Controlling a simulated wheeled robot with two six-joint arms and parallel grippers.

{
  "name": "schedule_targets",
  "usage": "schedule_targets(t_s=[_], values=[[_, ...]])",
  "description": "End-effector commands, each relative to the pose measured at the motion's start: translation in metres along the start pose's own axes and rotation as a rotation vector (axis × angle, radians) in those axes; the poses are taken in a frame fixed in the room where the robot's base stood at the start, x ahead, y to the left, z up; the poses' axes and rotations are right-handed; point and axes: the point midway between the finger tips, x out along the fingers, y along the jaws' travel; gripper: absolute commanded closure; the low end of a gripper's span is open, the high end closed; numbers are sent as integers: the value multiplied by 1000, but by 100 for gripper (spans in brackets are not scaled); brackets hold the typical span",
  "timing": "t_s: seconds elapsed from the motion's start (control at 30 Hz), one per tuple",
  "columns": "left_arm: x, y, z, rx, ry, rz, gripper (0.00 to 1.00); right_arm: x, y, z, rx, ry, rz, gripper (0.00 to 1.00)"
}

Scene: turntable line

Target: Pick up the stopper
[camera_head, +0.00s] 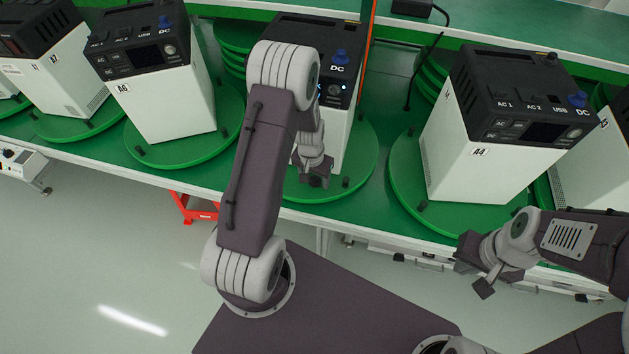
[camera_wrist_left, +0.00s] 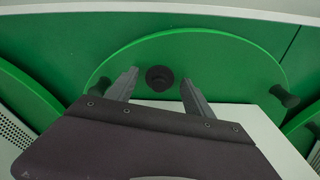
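In the left wrist view, a black round stopper (camera_wrist_left: 160,78) stands on the green turntable (camera_wrist_left: 225,62), near its edge. My left gripper (camera_wrist_left: 158,88) is open, with one finger on each side of the stopper in the picture. No contact shows, and I cannot tell the height gap. A second black peg (camera_wrist_left: 285,95) stands at the turntable's right. In the head view, my left gripper (camera_head: 315,180) hangs over the front of the middle turntable (camera_head: 362,150), beside a black peg (camera_head: 346,182). My right gripper (camera_head: 474,276) looks open and empty, in front of the table's front edge.
A white and black power unit (camera_head: 338,128) stands on the middle turntable, close behind my left gripper. Similar units A6 (camera_head: 165,105) and A4 (camera_head: 475,165) stand on turntables at either side. A red stand (camera_head: 193,208) is below the table.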

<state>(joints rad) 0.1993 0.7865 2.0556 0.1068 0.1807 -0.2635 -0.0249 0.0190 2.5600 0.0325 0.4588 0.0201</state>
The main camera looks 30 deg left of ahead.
Motion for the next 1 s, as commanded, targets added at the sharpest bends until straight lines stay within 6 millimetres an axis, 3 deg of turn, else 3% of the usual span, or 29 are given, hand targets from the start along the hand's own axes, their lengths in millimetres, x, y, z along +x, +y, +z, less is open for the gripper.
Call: schedule_targets(t_s=[0.03, 0.2, 0.23, 0.47, 0.63, 0.77, 1.0], values=[[0, 0, 0, 0, 0, 0, 51, 0, 0, 0, 0, 0, 0, 100], [0, 0, 0, 0, 0, 0, 98, 0, 0, 0, 0, 0, 0, 100], [0, 0, 0, 0, 0, 0, 100, 0, 0, 0, 0, 0, 0, 100], [-1, 0, 0, 0, 0, 0, 100, 0, 0, 0, 0, 0, 0, 100], [-17, 0, -3, 1, 3, 0, 100, -2, 0, 0, 0, 0, 0, 100], [-49, 0, -8, 1, 7, -1, 100, -4, 0, 0, 0, 0, 0, 100], [-129, 0, -18, 1, 9, -2, 100, -9, 0, -1, 0, 0, 0, 100]])
